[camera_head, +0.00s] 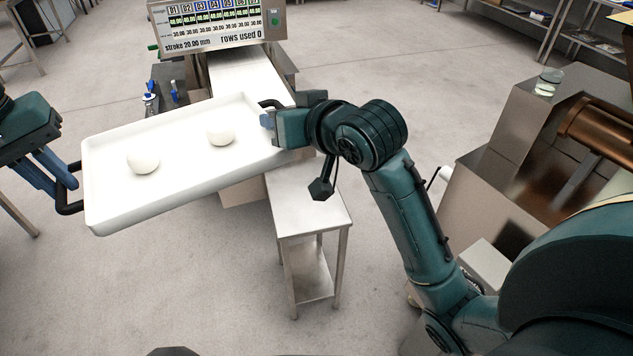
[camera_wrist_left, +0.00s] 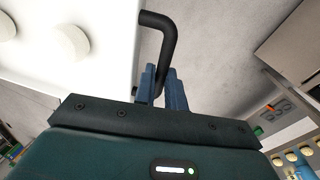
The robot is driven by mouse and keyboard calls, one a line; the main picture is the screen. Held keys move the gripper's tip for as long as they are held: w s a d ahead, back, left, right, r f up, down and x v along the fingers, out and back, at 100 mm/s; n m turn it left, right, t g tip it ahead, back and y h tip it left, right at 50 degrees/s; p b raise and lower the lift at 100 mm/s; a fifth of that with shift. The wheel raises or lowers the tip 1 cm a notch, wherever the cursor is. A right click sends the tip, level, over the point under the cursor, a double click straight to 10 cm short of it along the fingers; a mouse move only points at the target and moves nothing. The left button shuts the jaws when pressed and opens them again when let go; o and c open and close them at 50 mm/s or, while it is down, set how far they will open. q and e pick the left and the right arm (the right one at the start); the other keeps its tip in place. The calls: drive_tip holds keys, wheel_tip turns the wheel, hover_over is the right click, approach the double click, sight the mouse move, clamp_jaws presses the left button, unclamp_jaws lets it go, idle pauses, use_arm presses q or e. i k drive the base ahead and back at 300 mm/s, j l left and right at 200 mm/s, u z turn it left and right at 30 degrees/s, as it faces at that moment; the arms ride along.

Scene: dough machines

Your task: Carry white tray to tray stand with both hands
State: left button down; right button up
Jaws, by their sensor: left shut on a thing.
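The white tray (camera_head: 190,192) is a shallow rectangle with a black handle at each end and two round dough balls, one (camera_head: 143,160) left and one (camera_head: 221,134) right. It appears raised and roughly level, right end higher in the picture. My left gripper (camera_head: 62,180) is shut on the left handle, and the left wrist view shows its blue fingers (camera_wrist_left: 163,88) around the black bar (camera_wrist_left: 168,45). My right gripper (camera_head: 268,121) is at the right handle, its fingers partly hidden. A small steel stand (camera_head: 308,205) with a lower shelf stands below and right of the tray.
A dough machine with a display panel (camera_head: 218,26) and a pale belt (camera_head: 245,78) stands behind the tray. A steel machine (camera_head: 520,130) with a glass (camera_head: 548,82) on top is at the right. Open floor (camera_head: 150,290) lies in front.

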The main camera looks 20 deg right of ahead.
sight(303, 192)
drive_tip(key=i+z, duration=0.35)
drive_tip(key=i+j+z, duration=0.1)
drive_tip(key=i+z, duration=0.35)
drive_tip(key=i, duration=0.35)
drive_tip(key=l, duration=0.05)
